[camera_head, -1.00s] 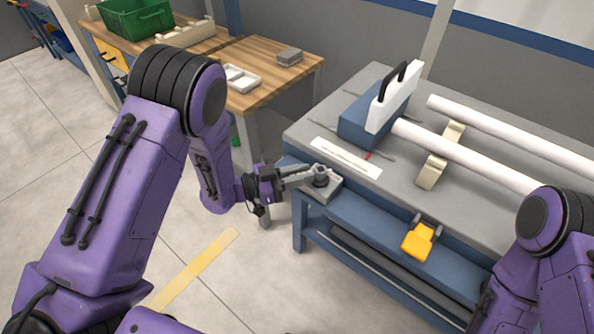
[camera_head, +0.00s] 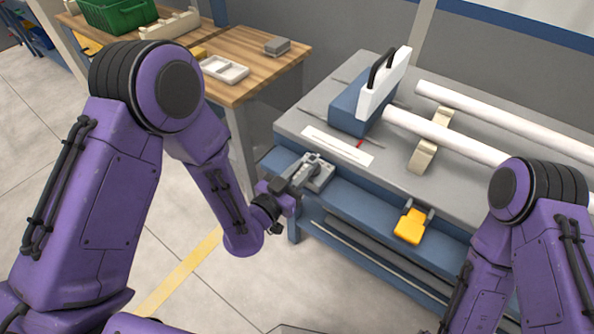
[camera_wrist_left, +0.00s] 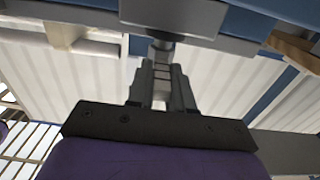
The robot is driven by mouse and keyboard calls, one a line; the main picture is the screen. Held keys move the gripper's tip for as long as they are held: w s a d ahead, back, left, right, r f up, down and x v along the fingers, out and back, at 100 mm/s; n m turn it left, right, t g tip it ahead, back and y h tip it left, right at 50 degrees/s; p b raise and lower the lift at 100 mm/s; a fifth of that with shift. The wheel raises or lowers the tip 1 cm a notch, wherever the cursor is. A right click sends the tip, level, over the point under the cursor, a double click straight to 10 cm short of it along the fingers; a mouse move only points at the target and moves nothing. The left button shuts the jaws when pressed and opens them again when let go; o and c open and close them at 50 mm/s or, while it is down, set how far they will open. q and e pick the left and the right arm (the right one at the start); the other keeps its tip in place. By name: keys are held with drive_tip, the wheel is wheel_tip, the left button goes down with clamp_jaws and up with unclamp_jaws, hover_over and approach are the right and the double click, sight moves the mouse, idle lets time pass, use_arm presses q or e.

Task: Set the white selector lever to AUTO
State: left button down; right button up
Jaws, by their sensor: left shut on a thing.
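The selector is a small grey box (camera_head: 322,178) on the front left corner of the bench. My left gripper (camera_head: 307,166) reaches over it from the lower left, pointing up and right. Its fingers hide most of the lever in the head view. In the left wrist view, the fingers of my left gripper (camera_wrist_left: 159,82) are closed around the pale lever (camera_wrist_left: 161,72), which joins a dark round hub under the grey box (camera_wrist_left: 172,16). No AUTO marking is readable, so I cannot tell the lever's setting. My right arm shows at the right, but its gripper is out of view.
The grey bench (camera_head: 300,122) carries a blue box (camera_head: 352,108) with a white handled panel (camera_head: 390,85), white pipes (camera_head: 440,133) and a pale support (camera_head: 424,155). A yellow pedal-like part (camera_head: 410,226) is on its front. A wooden table (camera_head: 262,72) stands behind left.

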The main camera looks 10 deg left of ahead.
idle(0.4)
use_arm(q)
drive_tip(key=c, duration=1.1)
unclamp_jaws()
drive_tip(key=v, duration=1)
drive_tip(key=shift+s+p, duration=0.25)
drive_tip(key=shift+p, duration=0.05)
